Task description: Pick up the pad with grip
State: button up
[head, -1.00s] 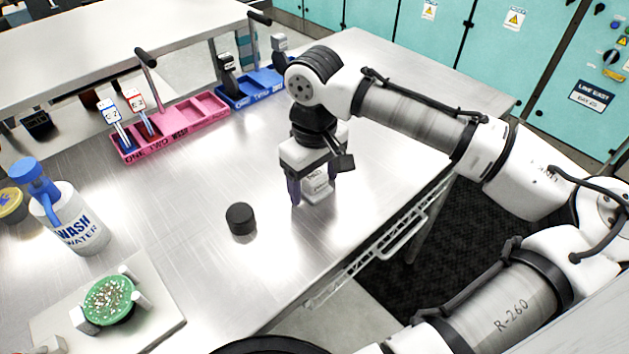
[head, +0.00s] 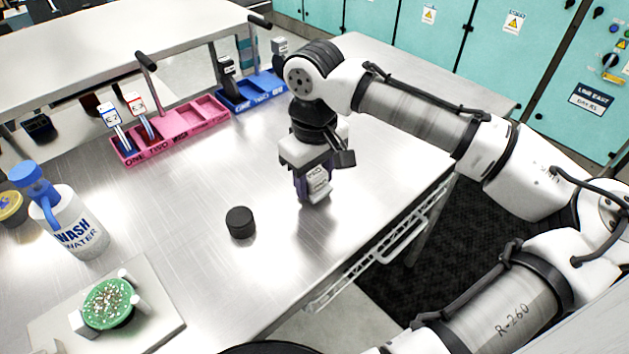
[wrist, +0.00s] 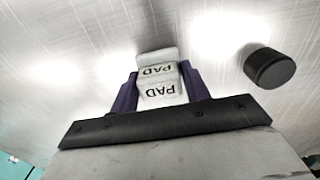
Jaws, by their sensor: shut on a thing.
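The pad with grip (head: 318,188) is a pale grey-white block with dark lettering, on the right part of the steel table. In the wrist view the pad (wrist: 160,88) shows the word PAD on two faces and sits between my fingers. My gripper (head: 312,180) points down over it, with its dark purple fingers shut on the pad's sides. The fingers also show in the wrist view (wrist: 160,92). I cannot tell whether the pad's underside touches the table.
A black round puck (head: 240,222) stands left of my gripper. A pink tray (head: 172,128) and a blue tray (head: 250,92) lie at the back. A wash bottle (head: 72,222) and a green board on a fixture (head: 108,303) are at the left. The table between is clear.

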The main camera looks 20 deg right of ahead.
aim_at(314, 173)
notch_tip(314, 173, up, 19)
jog(key=shift+f, duration=0.15)
